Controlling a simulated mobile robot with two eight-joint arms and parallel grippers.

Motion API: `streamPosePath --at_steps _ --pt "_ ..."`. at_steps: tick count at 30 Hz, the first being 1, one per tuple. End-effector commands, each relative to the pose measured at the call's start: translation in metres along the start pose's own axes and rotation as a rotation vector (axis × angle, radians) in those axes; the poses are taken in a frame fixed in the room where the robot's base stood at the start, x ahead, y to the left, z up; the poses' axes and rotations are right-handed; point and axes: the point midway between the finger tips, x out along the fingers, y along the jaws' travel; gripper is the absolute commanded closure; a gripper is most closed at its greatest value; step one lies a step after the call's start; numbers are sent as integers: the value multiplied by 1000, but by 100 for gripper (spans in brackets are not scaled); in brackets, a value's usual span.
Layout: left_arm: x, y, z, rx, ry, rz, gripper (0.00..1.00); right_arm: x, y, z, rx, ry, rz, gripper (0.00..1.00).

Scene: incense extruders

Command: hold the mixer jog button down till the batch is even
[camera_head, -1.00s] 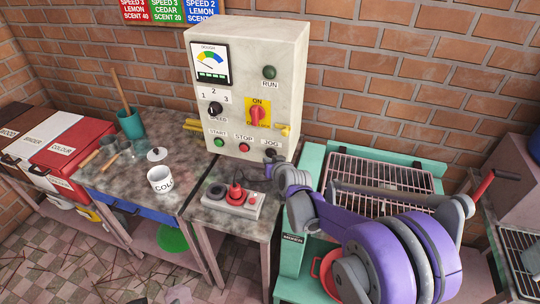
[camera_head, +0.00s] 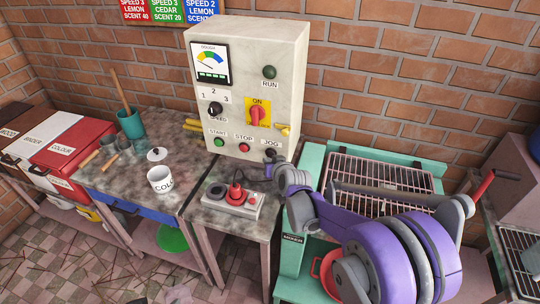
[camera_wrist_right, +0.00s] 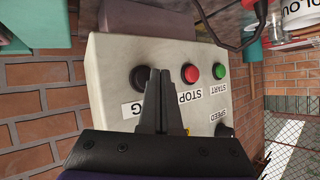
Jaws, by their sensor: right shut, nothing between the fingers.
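The control box (camera_head: 248,90) stands on the small table. The teal mixer (camera_head: 291,258) with a wire grille (camera_head: 375,180) stands right of the box, partly behind my arm. The batch cannot be made out. The RUN lamp (camera_head: 269,72) looks dark green. My left gripper is out of view.
The green START (camera_wrist_right: 221,71) and red STOP (camera_wrist_right: 190,73) buttons are close beside the fingers. A grey pendant (camera_head: 235,200) with a red knob lies below the box. A white cup (camera_head: 160,180) stands on the left bench. A brick wall (camera_head: 350,100) is behind.

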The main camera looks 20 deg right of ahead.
Motion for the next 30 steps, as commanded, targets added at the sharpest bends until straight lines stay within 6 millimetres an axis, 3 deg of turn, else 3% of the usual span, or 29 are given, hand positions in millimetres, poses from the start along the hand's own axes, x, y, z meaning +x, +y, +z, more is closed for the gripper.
streamPosePath --at_steps 30 --pt "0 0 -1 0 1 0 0 9 6 -6 0 0 0 100"
